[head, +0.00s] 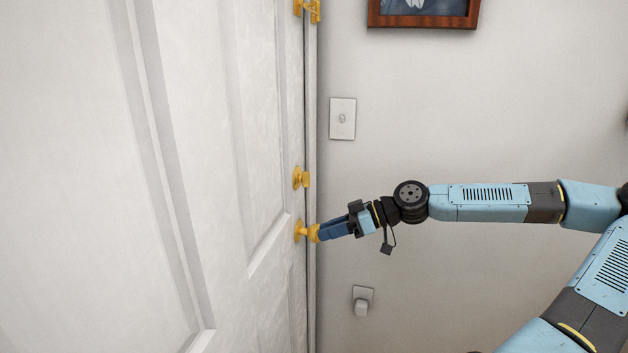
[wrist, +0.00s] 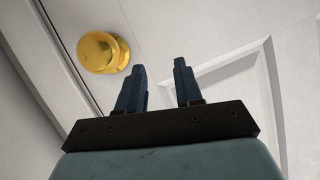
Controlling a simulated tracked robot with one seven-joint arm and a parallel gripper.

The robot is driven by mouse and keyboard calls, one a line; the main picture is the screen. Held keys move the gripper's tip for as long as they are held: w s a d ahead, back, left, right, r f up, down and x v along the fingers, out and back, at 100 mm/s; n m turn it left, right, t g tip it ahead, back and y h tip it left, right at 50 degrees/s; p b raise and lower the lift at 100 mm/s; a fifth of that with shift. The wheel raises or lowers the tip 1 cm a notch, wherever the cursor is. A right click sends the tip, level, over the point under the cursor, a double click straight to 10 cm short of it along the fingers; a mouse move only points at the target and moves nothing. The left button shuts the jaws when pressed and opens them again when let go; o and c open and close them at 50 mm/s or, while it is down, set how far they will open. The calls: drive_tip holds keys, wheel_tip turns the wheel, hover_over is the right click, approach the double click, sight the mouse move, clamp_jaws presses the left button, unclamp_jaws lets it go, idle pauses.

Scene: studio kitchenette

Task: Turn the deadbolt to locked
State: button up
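The white door (head: 215,150) fills the left of the head view. The gold deadbolt (head: 301,178), with its thumb-turn, is on the door near its right edge. A gold round knob (head: 300,231) is below it. My gripper (head: 319,232) is at knob height, its fingertips overlapping the knob in the head view. In the wrist view the knob (wrist: 97,52) is left of the two dark blue fingers (wrist: 159,63), not between them. The fingers are apart with nothing between them. The deadbolt does not show in the wrist view.
Another gold fitting (head: 308,10) is higher at the door edge. The wall right of the door has a light switch (head: 342,118), a plugged outlet (head: 362,302) and a framed picture (head: 423,13). The space in front of the deadbolt looks clear.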

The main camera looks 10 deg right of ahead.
sight(305, 179)
drive_tip(key=w+d+r+t+y, duration=0.25)
drive_tip(key=d+r+t, duration=0.25)
drive_tip(key=d+r, duration=0.45)
drive_tip(key=r+x, duration=0.1)
drive_tip(key=x, duration=1.2)
drive_tip(key=shift+a+r+y, duration=0.35)
drive_tip(key=shift+a, duration=0.15)
